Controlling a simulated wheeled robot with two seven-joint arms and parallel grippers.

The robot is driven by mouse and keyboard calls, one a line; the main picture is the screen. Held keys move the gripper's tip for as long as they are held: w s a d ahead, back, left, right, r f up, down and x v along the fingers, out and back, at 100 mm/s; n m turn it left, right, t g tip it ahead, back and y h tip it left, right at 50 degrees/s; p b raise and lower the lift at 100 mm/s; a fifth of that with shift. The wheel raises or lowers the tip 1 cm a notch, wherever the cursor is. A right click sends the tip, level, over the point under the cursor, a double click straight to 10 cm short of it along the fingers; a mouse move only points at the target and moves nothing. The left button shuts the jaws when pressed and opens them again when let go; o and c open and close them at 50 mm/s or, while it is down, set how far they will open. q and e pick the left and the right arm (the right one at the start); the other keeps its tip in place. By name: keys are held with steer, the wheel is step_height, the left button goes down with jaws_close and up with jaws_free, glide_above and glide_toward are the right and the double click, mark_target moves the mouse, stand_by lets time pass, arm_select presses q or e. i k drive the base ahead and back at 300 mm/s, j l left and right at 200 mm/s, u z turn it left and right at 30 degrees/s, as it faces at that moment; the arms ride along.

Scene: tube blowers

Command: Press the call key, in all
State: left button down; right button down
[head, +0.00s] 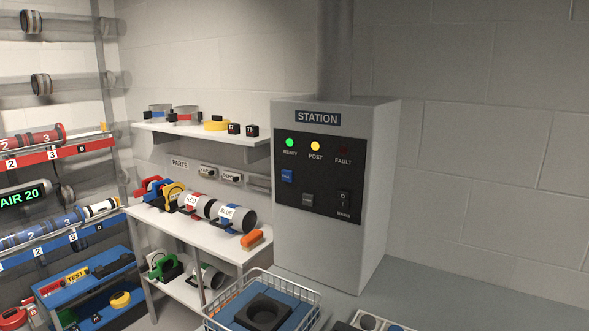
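A grey station cabinet (385,170) stands against the wall right of centre, with a dark control panel (315,230) on its front. The panel has a blue key (287,176), a grey key (308,200) to its lower right, and a black switch (343,198) at right. The lettering on the two keys is too small to read, so I cannot tell which is the call key. The green READY lamp (290,142) and yellow POST lamp (315,146) are lit; the red FAULT lamp (343,150) looks dark. Neither of my grippers is in view.
A wire basket (315,297) holding a blue block with a black fitting stands before the cabinet. White shelves (222,243) with tube parts are to its left, racks with tubes further left. The grey counter (450,300) is clear at right.

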mark_target(287, 175)
steer(key=i+j+z, duration=0.15)
steer(key=j, duration=0.2)
steer(key=i+j+z, duration=0.1)
steer(key=j, duration=0.3)
steer(key=i+j+z, duration=0.15)
steer(key=i+j, duration=0.15)
steer(key=i+j+z, duration=0.15)
steer(key=j, duration=0.35)
